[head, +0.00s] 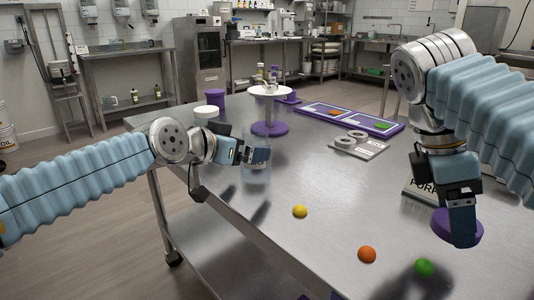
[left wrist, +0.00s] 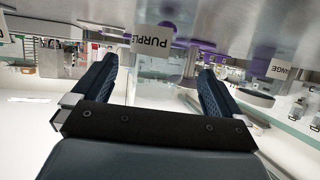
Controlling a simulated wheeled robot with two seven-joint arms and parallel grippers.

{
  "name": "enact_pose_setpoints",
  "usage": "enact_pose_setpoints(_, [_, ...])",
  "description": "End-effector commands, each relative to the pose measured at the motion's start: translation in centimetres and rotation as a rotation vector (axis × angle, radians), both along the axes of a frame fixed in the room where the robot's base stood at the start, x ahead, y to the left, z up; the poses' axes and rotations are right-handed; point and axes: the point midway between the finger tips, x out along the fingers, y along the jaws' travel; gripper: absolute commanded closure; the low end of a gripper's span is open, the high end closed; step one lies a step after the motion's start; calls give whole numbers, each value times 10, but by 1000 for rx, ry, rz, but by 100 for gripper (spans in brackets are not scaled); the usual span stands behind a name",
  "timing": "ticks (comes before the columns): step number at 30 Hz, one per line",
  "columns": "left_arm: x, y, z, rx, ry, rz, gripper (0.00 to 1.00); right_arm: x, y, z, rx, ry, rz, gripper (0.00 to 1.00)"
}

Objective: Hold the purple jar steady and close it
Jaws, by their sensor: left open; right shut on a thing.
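The jar (head: 256,174) is clear and stands upright on the steel table. My left gripper (head: 258,156) is at it, with open fingers on either side of the jar. In the left wrist view the clear jar (left wrist: 155,82) shows between the two spread fingers (left wrist: 155,88); I cannot tell if they touch it. My right gripper (head: 460,232) is shut on a round purple lid (head: 442,226), held above the table at the right, away from the jar. The gripper hides part of the lid.
Yellow (head: 300,212), orange (head: 367,254) and green (head: 424,267) balls lie on the near table. A purple-based stand (head: 269,128), a grey plate with rings (head: 372,149) and a purple-edged tray (head: 318,109) are farther back. A PURPLE card (left wrist: 152,40) shows upside down.

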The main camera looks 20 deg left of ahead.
Motion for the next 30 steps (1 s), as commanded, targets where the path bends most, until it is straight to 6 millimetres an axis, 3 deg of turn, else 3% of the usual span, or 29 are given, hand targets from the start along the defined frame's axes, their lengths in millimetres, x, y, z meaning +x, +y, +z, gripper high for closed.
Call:
enact_pose_setpoints(9, [3,-1,-1,0,0,0,0,0,0,1,0,0,0,56])
enact_pose_setpoints(21, [43,-17,-22,1,-1,1,0,0,0,7,0,0,0,56])
enact_pose_setpoints(30, [43,-17,-23,1,-1,1,0,0,0,7,0,0,0,56])
